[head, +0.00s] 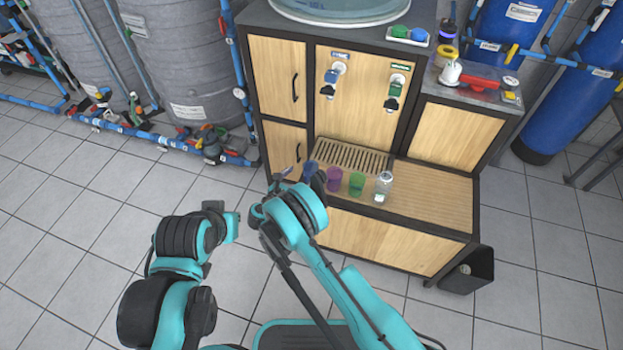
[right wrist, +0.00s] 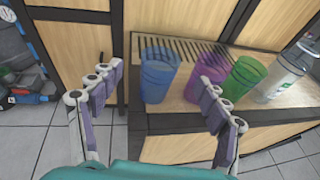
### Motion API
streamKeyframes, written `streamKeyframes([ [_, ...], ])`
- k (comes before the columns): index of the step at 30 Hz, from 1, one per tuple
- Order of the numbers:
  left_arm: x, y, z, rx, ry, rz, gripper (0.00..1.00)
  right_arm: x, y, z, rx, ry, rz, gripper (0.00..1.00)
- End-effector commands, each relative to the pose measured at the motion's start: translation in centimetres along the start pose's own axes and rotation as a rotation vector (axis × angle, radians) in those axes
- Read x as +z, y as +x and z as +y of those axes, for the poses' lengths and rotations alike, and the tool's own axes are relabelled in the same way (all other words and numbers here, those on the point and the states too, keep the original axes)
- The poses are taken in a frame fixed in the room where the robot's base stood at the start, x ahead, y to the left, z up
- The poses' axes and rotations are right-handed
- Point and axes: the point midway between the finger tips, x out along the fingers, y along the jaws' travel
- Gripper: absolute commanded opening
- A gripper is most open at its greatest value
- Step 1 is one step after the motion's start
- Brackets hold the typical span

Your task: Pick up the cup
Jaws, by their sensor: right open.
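Three cups stand in a row on the lower wooden ledge: a blue cup (head: 311,169), a purple cup (head: 334,178) and a green cup (head: 357,183). My right gripper (head: 299,179) is at the left end of this row. In the right wrist view its open fingers (right wrist: 160,80) are spread, with the blue cup (right wrist: 158,76) beyond and between them. The right finger overlaps part of the purple cup (right wrist: 207,68); the green cup (right wrist: 243,78) is farther right. My left arm is folded at the lower left; its gripper does not show clearly.
A clear bottle (head: 383,188) stands right of the green cup. A slatted drain grate (head: 350,156) lies behind the cups, below two taps (head: 331,79). The right part of the ledge (head: 435,200) is bare. A dark bin (head: 470,270) stands at its right end.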

Motion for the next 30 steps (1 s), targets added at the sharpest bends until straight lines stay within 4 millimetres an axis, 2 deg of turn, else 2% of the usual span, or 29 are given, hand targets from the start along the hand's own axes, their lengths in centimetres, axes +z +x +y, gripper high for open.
streamKeyframes([
  [3,0.2,0.2,0.0,0.000,0.000,0.000,0.00,-0.6,0.6,0.0,0.000,-0.019,-0.009,0.76],
  [11,0.7,1.1,0.0,0.000,0.000,0.000,0.00,-0.5,3.2,0.0,0.000,-0.017,-0.008,0.76],
  [20,2.0,2.7,0.0,0.000,0.000,0.000,0.00,-0.1,7.4,-0.1,-0.001,-0.017,-0.008,0.76],
  [27,1.9,2.7,0.0,0.000,0.000,0.000,0.00,0.2,7.8,0.0,0.001,-0.016,-0.008,0.76],
  [28,1.9,2.7,0.0,0.000,0.000,0.000,0.00,0.2,7.7,0.0,0.001,-0.016,-0.008,0.70],
  [30,1.9,2.7,0.0,0.000,0.000,0.000,0.00,0.2,7.7,0.0,0.001,-0.016,-0.007,0.52],
])
